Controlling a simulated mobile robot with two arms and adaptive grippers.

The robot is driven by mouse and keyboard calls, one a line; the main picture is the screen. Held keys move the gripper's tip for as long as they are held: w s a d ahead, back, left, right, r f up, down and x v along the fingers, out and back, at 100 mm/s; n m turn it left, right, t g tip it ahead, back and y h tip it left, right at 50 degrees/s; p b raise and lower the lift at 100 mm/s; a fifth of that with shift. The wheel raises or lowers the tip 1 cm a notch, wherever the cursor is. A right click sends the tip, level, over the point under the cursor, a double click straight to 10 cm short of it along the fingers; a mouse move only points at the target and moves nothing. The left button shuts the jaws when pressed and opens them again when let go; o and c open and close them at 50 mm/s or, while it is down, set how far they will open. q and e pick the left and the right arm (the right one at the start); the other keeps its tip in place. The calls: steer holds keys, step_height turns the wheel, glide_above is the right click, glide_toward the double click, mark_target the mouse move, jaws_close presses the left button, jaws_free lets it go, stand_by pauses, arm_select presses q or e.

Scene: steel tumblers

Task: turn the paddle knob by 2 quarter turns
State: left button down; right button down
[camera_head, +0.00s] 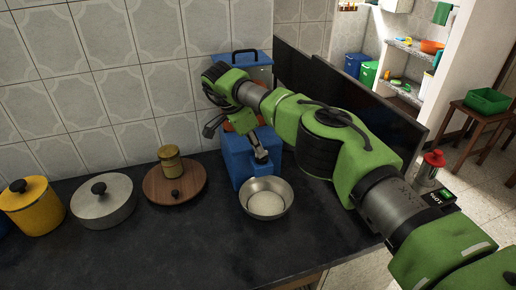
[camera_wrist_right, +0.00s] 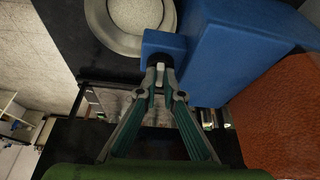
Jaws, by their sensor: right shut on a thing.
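The blue dispenser (camera_head: 238,166) stands against the tiled wall, with an orange middle part behind my arm. In the right wrist view, a small blue block (camera_wrist_right: 163,42) juts from its blue body (camera_wrist_right: 230,50). My right gripper (camera_head: 262,156) is at the front of the dispenser, just above the bowl. In the right wrist view its fingertips (camera_wrist_right: 158,66) are shut on a small dark piece at the block, which I take to be the paddle knob. The fingers hide most of it, so its angle cannot be told. My left gripper is not in view.
A steel bowl (camera_head: 266,199) with pale contents stands in front of the dispenser. A wooden lid (camera_head: 156,192) with a brass-coloured jar, a grey lidded pot (camera_head: 103,203) and a yellow canister (camera_head: 34,210) stand left. The dark counter (camera_head: 170,255) is clear in front.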

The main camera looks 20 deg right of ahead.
stand_by(0.4)
steer(key=c, duration=2.2)
jaws_free()
steer(key=shift+r, duration=0.1)
steer(key=shift+v, duration=3.7)
steer(key=shift+c, duration=0.2)
